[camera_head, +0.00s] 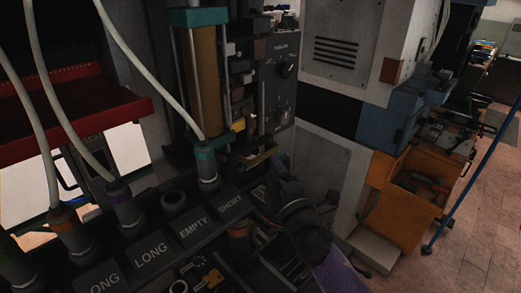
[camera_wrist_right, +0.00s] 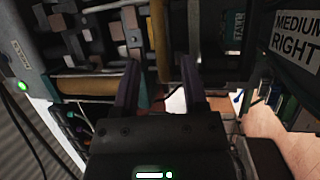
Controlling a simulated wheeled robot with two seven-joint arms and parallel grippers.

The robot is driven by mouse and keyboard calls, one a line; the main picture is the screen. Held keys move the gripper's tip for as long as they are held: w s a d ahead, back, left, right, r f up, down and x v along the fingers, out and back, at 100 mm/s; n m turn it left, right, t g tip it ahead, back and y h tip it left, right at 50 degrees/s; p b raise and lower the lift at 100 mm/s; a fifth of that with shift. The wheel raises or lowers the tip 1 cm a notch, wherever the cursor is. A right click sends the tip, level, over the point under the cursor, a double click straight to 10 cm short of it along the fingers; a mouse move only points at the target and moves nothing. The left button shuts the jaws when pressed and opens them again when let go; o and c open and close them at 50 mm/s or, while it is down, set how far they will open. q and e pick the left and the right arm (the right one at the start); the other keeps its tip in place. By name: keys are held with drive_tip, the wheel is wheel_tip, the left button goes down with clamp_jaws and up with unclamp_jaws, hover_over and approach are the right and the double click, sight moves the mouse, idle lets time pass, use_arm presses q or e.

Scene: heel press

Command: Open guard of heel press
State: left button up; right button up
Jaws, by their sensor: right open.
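The heel press (camera_head: 270,90) stands at the back middle in the head view, a dark machine with a control face and a knob. An amber upright cylinder (camera_head: 203,75) with teal end caps is beside its face. I cannot pick out its guard clearly. My right gripper (camera_head: 272,190) is low in front of the press, dark against dark, right of the label SHORT. In the right wrist view, its two fingers (camera_wrist_right: 158,80) are apart with no object held between them. A yellowish upright bar (camera_wrist_right: 159,28) shows beyond the fingertips. My left gripper is not in view.
A dark rack (camera_head: 150,250) labelled LONG, EMPTY and SHORT holds hose-fed nozzles at front left. A red shelf (camera_head: 70,110) is at left. A grey cabinet (camera_head: 335,50) and an orange bin (camera_head: 410,190) stand right. Tiled floor (camera_head: 480,215) is open at far right.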

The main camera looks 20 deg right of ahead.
sight(265, 153)
drive_tip(key=w, duration=0.5)
drive_tip(key=shift+w+d+r, duration=0.2)
drive_tip(key=shift+r, duration=0.2)
clamp_jaws()
idle(1.0)
